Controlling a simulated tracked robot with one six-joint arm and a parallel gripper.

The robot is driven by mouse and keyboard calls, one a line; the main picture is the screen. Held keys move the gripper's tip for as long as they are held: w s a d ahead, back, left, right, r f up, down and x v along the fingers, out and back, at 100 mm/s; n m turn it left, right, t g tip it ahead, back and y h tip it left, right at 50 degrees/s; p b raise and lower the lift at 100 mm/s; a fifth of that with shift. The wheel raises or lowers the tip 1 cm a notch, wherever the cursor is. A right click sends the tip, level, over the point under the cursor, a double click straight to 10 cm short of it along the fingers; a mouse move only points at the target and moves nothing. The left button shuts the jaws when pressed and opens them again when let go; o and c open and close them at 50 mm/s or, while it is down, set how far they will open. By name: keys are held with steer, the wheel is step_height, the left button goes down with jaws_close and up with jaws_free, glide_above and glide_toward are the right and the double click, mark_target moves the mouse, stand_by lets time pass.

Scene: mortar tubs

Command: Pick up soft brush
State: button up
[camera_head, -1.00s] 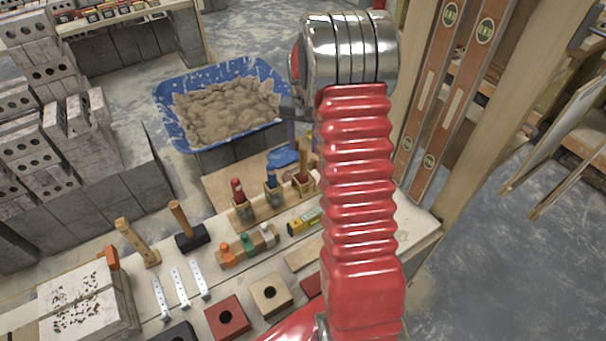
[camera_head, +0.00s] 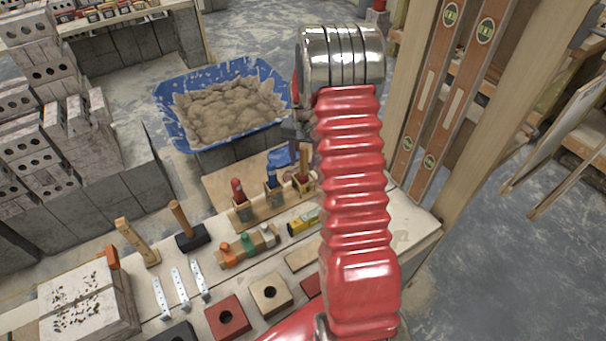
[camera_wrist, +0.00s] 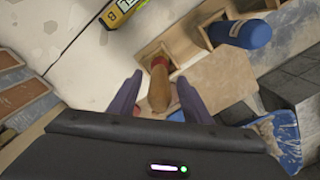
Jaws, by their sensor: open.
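A tool with a tan wooden handle (camera_wrist: 158,88) and a red band stands in a slot of the wooden rack (camera_wrist: 205,18); I take it for the soft brush, but its bristles are hidden. In the head view its handle (camera_head: 303,160) rises at the rack's right end. My gripper (camera_wrist: 157,92) is open, with one dark finger on each side of the handle in the wrist view. I cannot tell whether the fingers touch it. In the head view my gripper is mostly hidden behind the red arm.
A blue-handled tool (camera_wrist: 242,34) stands beside it in the rack, and a red-handled one (camera_head: 238,190) farther left. A yellow level (camera_head: 303,222) lies in front. Hammers, blocks and metal strips crowd the bench. A blue tub (camera_head: 178,138) of mortar stands behind.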

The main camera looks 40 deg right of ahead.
mark_target(304, 148)
step_height(304, 148, down, 3)
steer(key=shift+s+f, duration=0.1)
steer(key=shift+f, duration=0.1)
stand_by(0.5)
jaws_close()
stand_by(0.3)
steer(key=shift+r, duration=0.1)
step_height(304, 148, up, 10)
steer(key=shift+f, duration=0.1)
stand_by(0.4)
stand_by(0.4)
steer(key=c, duration=0.6)
jaws_free()
jaws_close()
